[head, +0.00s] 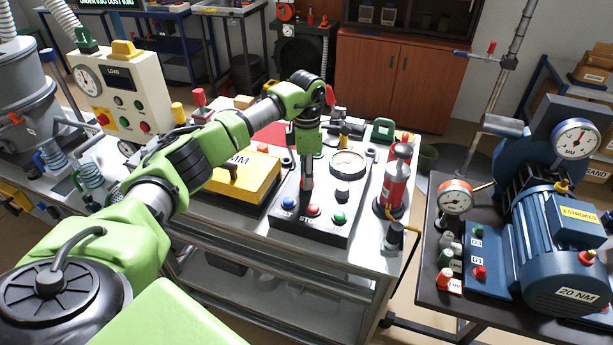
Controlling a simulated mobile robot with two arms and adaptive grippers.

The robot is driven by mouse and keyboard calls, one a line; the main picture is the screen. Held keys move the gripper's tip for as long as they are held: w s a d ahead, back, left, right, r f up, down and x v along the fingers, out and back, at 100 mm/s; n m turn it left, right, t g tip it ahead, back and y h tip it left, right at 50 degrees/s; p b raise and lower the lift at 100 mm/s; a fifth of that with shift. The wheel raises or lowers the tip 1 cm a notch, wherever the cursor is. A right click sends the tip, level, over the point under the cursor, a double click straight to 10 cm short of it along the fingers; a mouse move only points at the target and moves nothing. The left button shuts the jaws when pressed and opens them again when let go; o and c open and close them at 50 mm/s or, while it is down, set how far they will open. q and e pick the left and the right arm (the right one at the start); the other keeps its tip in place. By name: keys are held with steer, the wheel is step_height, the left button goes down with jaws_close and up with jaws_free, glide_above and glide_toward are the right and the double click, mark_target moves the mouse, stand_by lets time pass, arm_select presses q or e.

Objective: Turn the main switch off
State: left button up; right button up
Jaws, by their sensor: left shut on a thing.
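My left gripper (307,184) points straight down over the black control box (338,228) on the middle bench. Its fingers are shut on a small control on top of the box, just behind the red button. The fingers hide most of that control, and I cannot read a main switch label or tell which way it is turned. A blue button (288,203), a red button (313,210) and a green button (339,217) line the box's front. A round gauge (348,164) sits right of the gripper. My right gripper is not in view.
A yellow box (247,180) stands left of the control box. A red cylinder (397,182) stands to its right. A white LOAD panel (125,92) with a red switch on a yellow plate is at the left. A blue motor (565,245) sits on the right bench.

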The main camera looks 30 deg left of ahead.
arm_select(q)
steer(key=n, duration=0.4)
steer(key=shift+r+n, duration=0.1)
steer(key=shift+n, duration=1.8)
steer(key=o, duration=1.1)
step_height(320, 180, up, 12)
